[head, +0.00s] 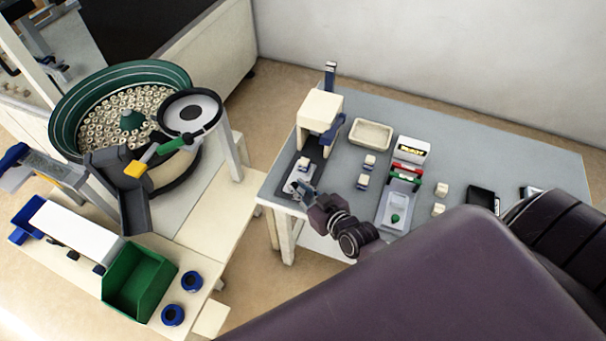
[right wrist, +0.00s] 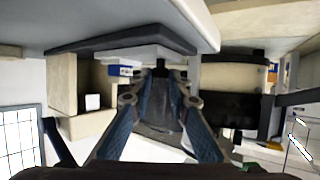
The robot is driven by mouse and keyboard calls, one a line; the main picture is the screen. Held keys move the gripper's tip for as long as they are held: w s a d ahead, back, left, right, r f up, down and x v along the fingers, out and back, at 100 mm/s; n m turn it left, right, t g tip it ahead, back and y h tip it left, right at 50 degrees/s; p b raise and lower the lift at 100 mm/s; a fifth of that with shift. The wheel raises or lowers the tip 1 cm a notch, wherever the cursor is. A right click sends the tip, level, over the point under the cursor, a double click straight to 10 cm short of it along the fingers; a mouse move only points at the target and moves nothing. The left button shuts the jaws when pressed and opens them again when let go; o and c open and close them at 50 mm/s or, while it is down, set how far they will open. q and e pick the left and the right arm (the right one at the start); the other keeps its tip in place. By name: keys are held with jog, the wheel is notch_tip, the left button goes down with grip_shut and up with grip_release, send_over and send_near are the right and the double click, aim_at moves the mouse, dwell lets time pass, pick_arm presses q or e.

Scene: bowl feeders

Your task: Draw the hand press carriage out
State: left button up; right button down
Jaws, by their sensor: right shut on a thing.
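The hand press (head: 320,110) stands at the left end of the grey table, with a cream head and a blue lever on top. Its pale carriage (head: 292,187) is at the front of the dark base, out in front of the head, with a small blue and white part (head: 303,163) on it. My right gripper (head: 307,193) is at the carriage's front end, shut on it; the exact grip is small and partly hidden. In the right wrist view, the fingers (right wrist: 160,78) close together right at the pale carriage (right wrist: 140,54). My left gripper is not in view.
Right of the press are a cream tray (head: 371,133), blue and white parts (head: 363,181), a grey tray (head: 396,209) and small boxes. The bowl feeder (head: 70,95) and a green bin (head: 139,281) stand left, across a gap from the table.

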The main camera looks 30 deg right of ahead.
jog(key=c, duration=2)
grip_release()
jog(key=shift+s+a+f, duration=0.15)
jog(key=shift+a, duration=0.1)
jog(key=shift+o, duration=0.9)
jog(key=v, duration=1.2)
